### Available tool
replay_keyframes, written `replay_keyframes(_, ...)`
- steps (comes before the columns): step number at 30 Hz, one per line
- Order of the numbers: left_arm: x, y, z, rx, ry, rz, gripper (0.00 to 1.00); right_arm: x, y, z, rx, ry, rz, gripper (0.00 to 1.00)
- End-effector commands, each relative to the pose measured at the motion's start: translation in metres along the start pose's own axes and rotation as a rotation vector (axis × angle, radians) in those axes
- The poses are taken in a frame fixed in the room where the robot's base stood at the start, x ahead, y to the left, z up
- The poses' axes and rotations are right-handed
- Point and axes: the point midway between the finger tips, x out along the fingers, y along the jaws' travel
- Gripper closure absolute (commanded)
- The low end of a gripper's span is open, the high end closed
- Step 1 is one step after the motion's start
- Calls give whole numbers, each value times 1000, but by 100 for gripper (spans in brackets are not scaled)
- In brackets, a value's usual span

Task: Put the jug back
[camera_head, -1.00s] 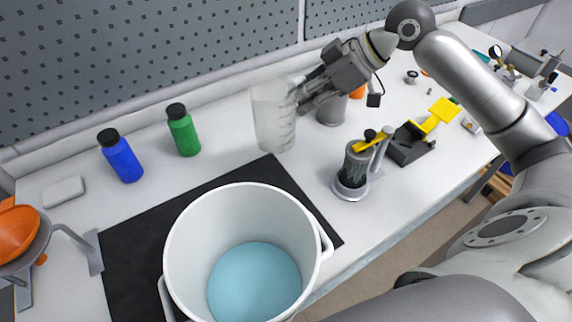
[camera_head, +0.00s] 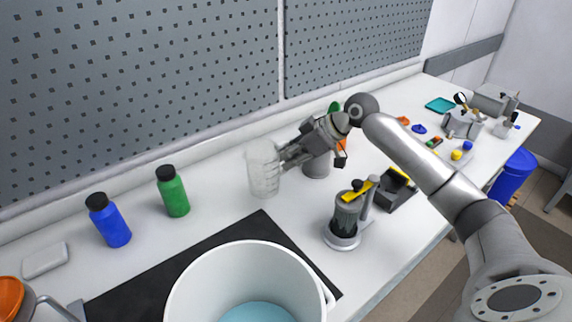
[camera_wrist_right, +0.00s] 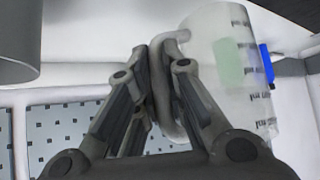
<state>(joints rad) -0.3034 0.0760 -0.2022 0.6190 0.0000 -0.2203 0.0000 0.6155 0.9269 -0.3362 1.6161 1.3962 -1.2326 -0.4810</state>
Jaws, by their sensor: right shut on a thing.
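The clear jug (camera_head: 263,171) is upright at the back of the bench, to the right of the green bottle. My right gripper (camera_head: 288,157) comes from the right and is shut on the jug's handle. In the right wrist view my gripper fingers (camera_wrist_right: 160,85) close around the handle of the translucent jug (camera_wrist_right: 228,62), which has volume marks. Whether the jug's base touches the bench is hard to tell. My left gripper is not in view.
A large white pot (camera_head: 185,290) with blue liquid stands in front on a black mat (camera_head: 140,287). A blue bottle (camera_head: 110,222) and a green bottle (camera_head: 173,192) stand left of the jug. A grey device (camera_head: 345,215) with a yellow lever stands right.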

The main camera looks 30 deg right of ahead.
Motion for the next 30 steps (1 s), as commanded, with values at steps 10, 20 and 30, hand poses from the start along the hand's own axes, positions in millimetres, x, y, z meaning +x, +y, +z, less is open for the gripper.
replay_keyframes(10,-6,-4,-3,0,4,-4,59,25,16,8,1,0,0,100)
replay_keyframes(20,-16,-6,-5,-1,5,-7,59,44,15,29,-1,2,2,100)
replay_keyframes(30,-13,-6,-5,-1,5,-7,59,49,15,34,0,1,2,100)
